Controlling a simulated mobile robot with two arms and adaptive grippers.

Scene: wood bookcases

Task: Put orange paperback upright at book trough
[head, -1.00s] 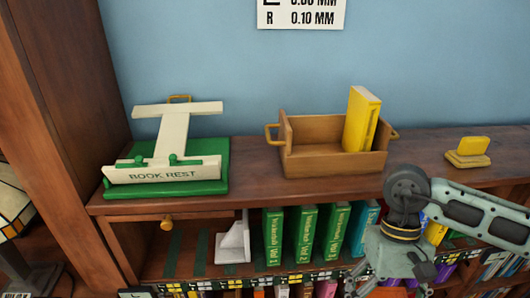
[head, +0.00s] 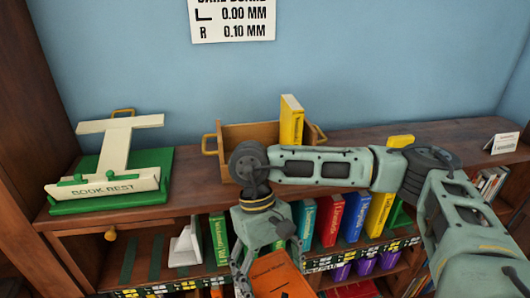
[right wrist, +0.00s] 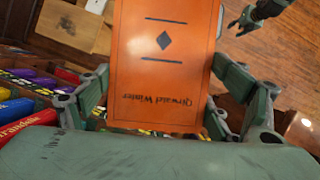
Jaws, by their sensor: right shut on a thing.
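The orange paperback (head: 282,277) is held in my right gripper (head: 268,256), low in front of the bookcase and tilted. In the right wrist view its orange cover (right wrist: 162,75) lies between the two fingers, with a dark diamond and upside-down lettering. The book trough (head: 209,165) is a wooden box with yellow handles on the bookcase top. A yellow book (head: 291,122) stands upright at its right end. My right arm hides much of the trough's front. My left gripper (right wrist: 236,28) shows at the top right of the right wrist view, empty with fingers apart.
A green and white book rest (head: 112,185) stands left of the trough. The shelf below holds a white bookend (head: 185,247) and several upright books, including a blue one (head: 356,217). A small white sign (head: 503,143) stands at the right.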

